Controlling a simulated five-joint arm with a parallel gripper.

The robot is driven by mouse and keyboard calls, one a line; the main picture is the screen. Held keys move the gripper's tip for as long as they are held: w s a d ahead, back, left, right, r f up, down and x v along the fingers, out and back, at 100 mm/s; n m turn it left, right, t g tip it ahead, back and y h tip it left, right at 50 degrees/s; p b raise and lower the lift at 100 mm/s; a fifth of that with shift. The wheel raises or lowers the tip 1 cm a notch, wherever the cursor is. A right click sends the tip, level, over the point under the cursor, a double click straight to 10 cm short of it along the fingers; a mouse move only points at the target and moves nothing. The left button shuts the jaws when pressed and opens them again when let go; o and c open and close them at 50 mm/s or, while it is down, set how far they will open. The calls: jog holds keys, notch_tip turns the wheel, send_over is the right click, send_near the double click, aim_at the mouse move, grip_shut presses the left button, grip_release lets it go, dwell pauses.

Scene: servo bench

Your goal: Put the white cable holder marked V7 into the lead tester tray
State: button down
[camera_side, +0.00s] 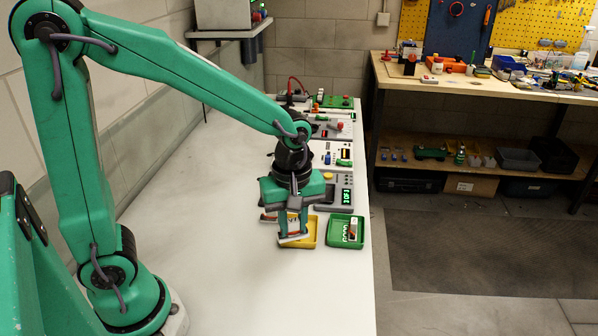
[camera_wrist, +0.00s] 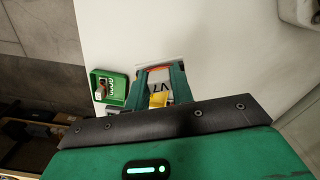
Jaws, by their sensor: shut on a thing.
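My gripper (camera_side: 293,232) is shut on a white cable holder (camera_side: 292,239), which has a little orange on it. In the wrist view my gripper (camera_wrist: 160,84) has the holder (camera_wrist: 163,79) between its jaws, and dark lettering that looks like an upside-down V7 shows on it. The holder is in front of or over a yellow tray (camera_side: 313,236); the side view does not clearly show the gap. A green tray (camera_side: 331,243) is just right of the yellow one, with a small white item (camera_side: 352,229) inside. I cannot read which tray is the lead tester tray.
A grey instrument with a green display (camera_side: 347,197) stands behind the trays, and more devices line up behind it. The white bench (camera_side: 220,270) is clear on the left and in front. Its right edge lies close to the green tray.

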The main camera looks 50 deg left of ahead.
jog(key=w+a+f+n, duration=0.1)
jog(key=w+a+n, duration=0.5)
jog(key=w, duration=0.6)
jog(key=w+a+f+n, duration=0.1)
jog(key=w+a+n, duration=0.6)
jog(key=w, duration=0.5)
jog(key=a, duration=0.2)
jog(key=shift+a+f, duration=0.35)
jog(key=shift+a, duration=0.05)
jog(key=shift+f, duration=0.2)
jog(key=shift+f, duration=2.45)
jog(key=shift+f, duration=1.1)
dwell(1.2)
